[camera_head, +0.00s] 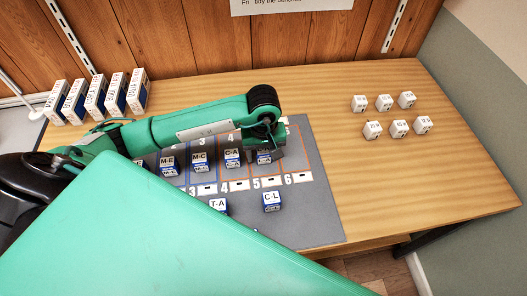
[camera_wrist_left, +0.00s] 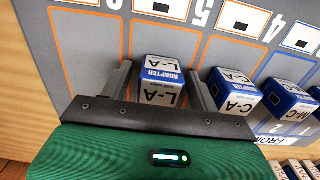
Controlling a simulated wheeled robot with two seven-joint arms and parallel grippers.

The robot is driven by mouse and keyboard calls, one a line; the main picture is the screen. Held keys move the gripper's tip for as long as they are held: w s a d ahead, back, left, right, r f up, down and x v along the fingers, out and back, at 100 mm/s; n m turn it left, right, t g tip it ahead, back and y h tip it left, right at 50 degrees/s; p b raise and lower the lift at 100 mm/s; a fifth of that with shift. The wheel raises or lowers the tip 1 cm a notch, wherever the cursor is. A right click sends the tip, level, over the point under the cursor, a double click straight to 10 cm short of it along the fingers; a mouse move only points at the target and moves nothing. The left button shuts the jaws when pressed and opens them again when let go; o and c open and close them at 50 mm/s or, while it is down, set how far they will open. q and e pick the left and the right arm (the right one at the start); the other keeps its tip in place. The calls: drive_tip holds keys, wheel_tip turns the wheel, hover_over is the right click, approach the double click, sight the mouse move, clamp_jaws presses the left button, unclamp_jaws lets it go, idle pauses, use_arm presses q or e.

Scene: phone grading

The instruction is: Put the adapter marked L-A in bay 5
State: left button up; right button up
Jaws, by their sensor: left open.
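The adapter marked L-A (camera_wrist_left: 166,82) is a blue and white box. It stands upright on the grey mat in the column marked 5. My left gripper (camera_head: 268,143) is open over it; in the left wrist view its two fingers (camera_wrist_left: 159,88) are on either side of the box, and I cannot tell if they touch it. In the head view the gripper partly covers the adapter (camera_head: 264,157). Bay 5's white card (camera_head: 270,182) lies in front of it. My right gripper is not in view.
The C-A box (camera_head: 232,157) stands beside L-A in column 4, with M-C (camera_head: 200,160) and M-E (camera_head: 168,163) further left. T-A (camera_head: 218,205) and C-L (camera_head: 271,201) stand in front. Column 6 looks empty. Several white cubes (camera_head: 385,103) are at the right, tall boxes (camera_head: 97,95) at the left.

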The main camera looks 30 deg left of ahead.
use_arm(q)
wheel_tip(320, 180, up, 4)
drive_tip(key=shift+w+r+b, duration=0.1)
drive_tip(key=shift+r+b, duration=0.1)
drive_tip(key=shift+b, duration=0.35)
wheel_tip(320, 180, up, 7)
drive_tip(key=shift+f+b, duration=0.1)
drive_tip(key=shift+b, duration=0.3)
drive_tip(key=shift+r, duration=0.45)
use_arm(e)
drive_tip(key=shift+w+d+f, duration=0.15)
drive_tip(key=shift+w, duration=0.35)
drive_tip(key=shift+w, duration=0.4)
